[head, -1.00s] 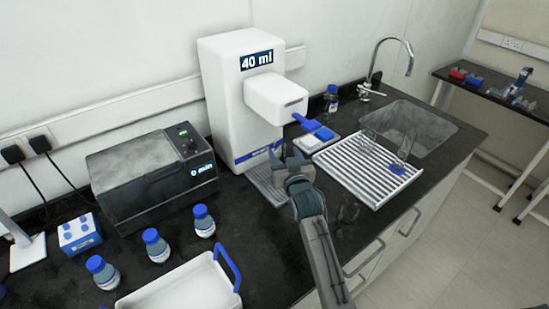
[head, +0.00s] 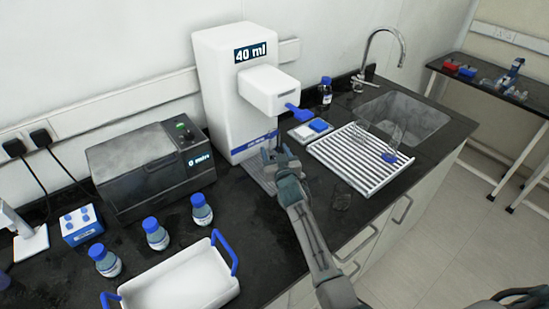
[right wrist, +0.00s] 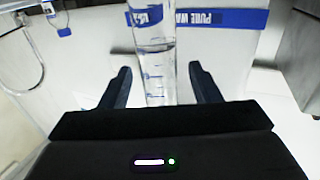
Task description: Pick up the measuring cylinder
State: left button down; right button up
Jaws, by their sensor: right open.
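The measuring cylinder (right wrist: 155,65) is clear with blue graduation marks and stands upright in the right wrist view, with a liquid line in its upper part. My right gripper (right wrist: 160,72) is open, with one finger on each side of the cylinder and gaps showing on both sides. In the head view my right gripper (head: 276,150) is at the drip tray in front of the white dispenser (head: 222,85), whose display reads 40 ml. The cylinder cannot be made out clearly there, behind the gripper.
A white ribbed drain rack (head: 345,170) with glassware lies right of the gripper, beside the sink (head: 415,112). A clear beaker (head: 342,196) stands near the counter's front edge. Several blue-capped bottles, a white tray (head: 185,285) and a dark grey machine (head: 140,175) are at left.

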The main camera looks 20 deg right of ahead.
aim_at(276, 147)
jog(key=shift+w+f, duration=0.1)
jog(key=shift+w, duration=0.55)
jog(key=shift+s, duration=0.15)
jog(key=shift+c, duration=1.3)
jog(key=c, duration=0.9)
pick_arm(q)
jog(key=shift+f, duration=0.1)
pick_arm(e)
jog(key=shift+r, duration=0.2)
